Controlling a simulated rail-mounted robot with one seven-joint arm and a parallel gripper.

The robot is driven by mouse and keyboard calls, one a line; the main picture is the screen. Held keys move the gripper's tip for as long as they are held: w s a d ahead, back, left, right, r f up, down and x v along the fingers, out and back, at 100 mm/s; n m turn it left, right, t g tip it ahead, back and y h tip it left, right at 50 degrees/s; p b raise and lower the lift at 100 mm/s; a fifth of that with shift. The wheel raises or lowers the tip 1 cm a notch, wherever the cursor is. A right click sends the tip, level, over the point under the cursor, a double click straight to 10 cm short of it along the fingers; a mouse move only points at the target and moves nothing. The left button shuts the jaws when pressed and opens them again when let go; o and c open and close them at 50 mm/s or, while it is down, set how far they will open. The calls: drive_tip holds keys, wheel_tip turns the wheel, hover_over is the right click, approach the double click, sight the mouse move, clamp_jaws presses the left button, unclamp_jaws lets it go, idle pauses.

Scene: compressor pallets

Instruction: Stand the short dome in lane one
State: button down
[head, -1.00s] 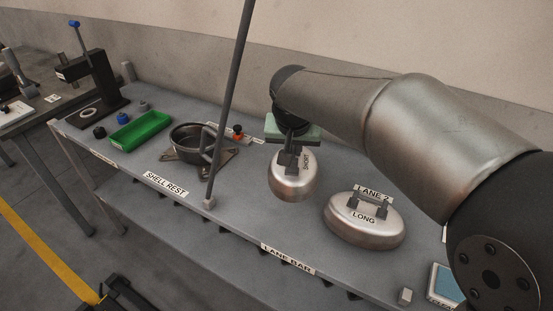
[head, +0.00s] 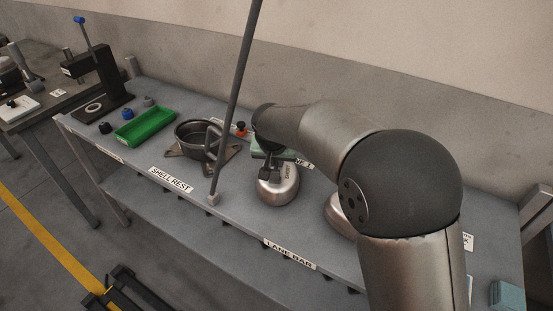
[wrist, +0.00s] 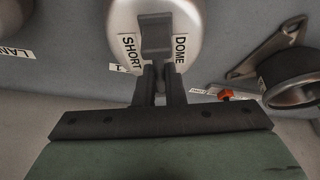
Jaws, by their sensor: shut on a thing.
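The short dome (head: 281,194) is a shiny metal shell with a dark handle on top, labelled SHORT DOME in the wrist view (wrist: 128,22). My gripper (head: 270,176) is shut on its handle (wrist: 157,38), with both fingers on the handle in the wrist view (wrist: 160,75). The dome hangs or stands upright over the bench, right of the thin upright rod; I cannot tell if its base touches the top. The lane one label (head: 304,163) lies just behind it, partly hidden by my gripper. The lane bar label (head: 290,254) is on the bench's front edge.
The long dome (head: 334,210) stands right of the short dome, mostly hidden by my arm. The upright rod (head: 232,105) stands close on the left. Beyond it are a dark round shell on a footed stand (head: 190,143) and a green tray (head: 145,127).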

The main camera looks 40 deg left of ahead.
drive_tip(key=shift+r, duration=0.15)
drive_tip(key=c, duration=1.5)
unclamp_jaws()
drive_tip(key=b+v, duration=0.1)
drive_tip(key=v, duration=0.6)
drive_tip(key=shift+s+d+r, duration=0.1)
drive_tip(key=shift+s+r, duration=0.05)
drive_tip(key=shift+d, duration=0.1)
